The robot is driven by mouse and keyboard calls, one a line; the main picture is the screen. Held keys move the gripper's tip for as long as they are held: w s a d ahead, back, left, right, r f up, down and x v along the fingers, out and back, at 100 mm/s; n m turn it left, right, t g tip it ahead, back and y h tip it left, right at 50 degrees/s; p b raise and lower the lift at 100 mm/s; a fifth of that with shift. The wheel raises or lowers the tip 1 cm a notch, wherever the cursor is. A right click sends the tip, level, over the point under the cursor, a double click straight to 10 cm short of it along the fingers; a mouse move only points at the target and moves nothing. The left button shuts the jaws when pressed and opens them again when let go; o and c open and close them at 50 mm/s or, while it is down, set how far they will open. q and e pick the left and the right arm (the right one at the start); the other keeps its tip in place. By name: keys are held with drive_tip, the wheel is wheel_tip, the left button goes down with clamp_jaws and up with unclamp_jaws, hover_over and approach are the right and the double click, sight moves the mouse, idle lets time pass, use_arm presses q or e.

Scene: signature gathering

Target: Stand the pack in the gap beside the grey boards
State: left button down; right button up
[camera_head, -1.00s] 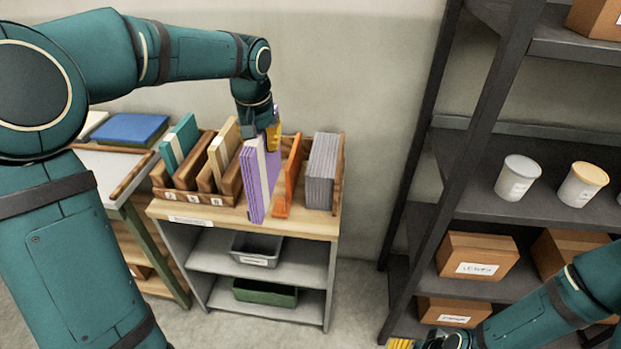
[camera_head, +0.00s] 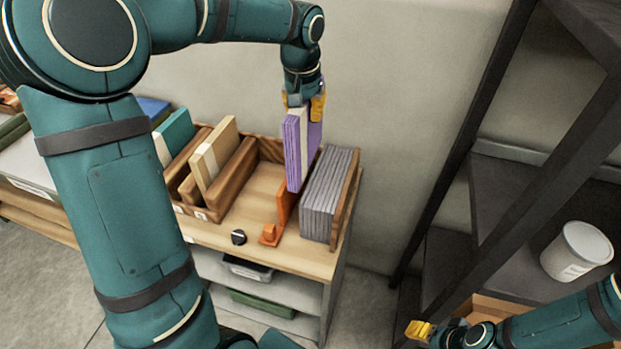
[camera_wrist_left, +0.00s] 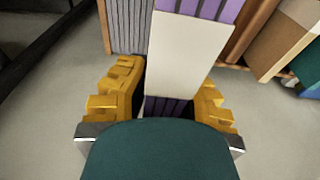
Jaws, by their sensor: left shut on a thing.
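The purple pack with a white band (camera_head: 296,152) is upright in my left gripper (camera_head: 304,104). The gripper is shut on its top edge from above. The pack is in front of the upper part of an orange upright divider (camera_head: 284,203), left of the grey boards (camera_head: 328,195). I cannot tell whether its bottom touches anything. In the left wrist view, the pack's white band (camera_wrist_left: 183,55) lies between the yellow fingers (camera_wrist_left: 166,98), with the grey boards (camera_wrist_left: 131,25) to its left. My right gripper (camera_head: 420,330) is at the bottom right, away from the pack; its jaw opening is unclear.
A wooden slotted rack (camera_head: 236,182) with tan and teal packs stands left on the bench top (camera_head: 262,195). A black knob (camera_head: 238,237) sits near the front edge. A wooden end panel (camera_head: 346,208) borders the grey boards. A dark shelf unit (camera_head: 448,175) stands at right.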

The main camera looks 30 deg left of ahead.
sight(306, 144)
use_arm(q)
wheel_tip(306, 144, down, 9)
drive_tip(key=shift+f+b, duration=0.1)
drive_tip(key=shift+b, duration=0.8)
drive_tip(key=shift+f+b, duration=0.7)
drive_tip(key=shift+f, duration=2.6)
drive_tip(key=shift+f, duration=0.15)
drive_tip(key=shift+s+f+b, duration=0.15)
drive_tip(key=shift+f+b, duration=0.1)
drive_tip(key=shift+b, duration=0.05)
drive_tip(key=c, duration=1)
unclamp_jaws()
drive_tip(key=shift+d+f, duration=0.1)
